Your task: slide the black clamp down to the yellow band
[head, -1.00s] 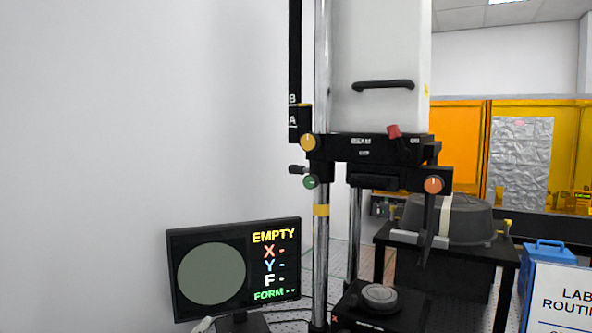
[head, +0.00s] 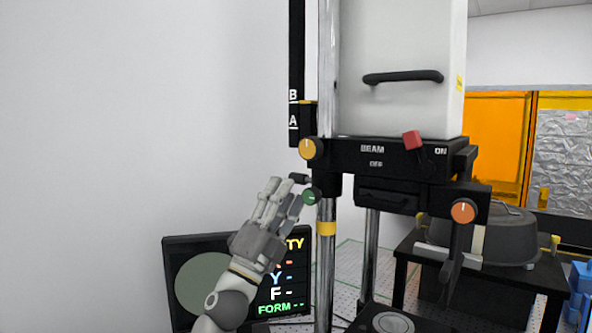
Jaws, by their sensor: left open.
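The black clamp (head: 328,184) sits around the shiny vertical column, just under the black head block. A green knob (head: 310,197) and a small dark handle (head: 299,178) stick out on its left. The yellow band (head: 326,228) is on the same column below the clamp, with bare column between them. My left gripper (head: 284,191) is open and empty, with its fingertips just left of the green knob and dark handle. Whether it touches them cannot be told. My right gripper is out of view.
A yellow knob (head: 310,149) and a red switch (head: 412,140) are on the head block above. A monitor (head: 205,239) stands behind my left arm. An orange knob (head: 463,211) and a dark round cover (head: 510,236) lie to the right. The white wall side at left is free.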

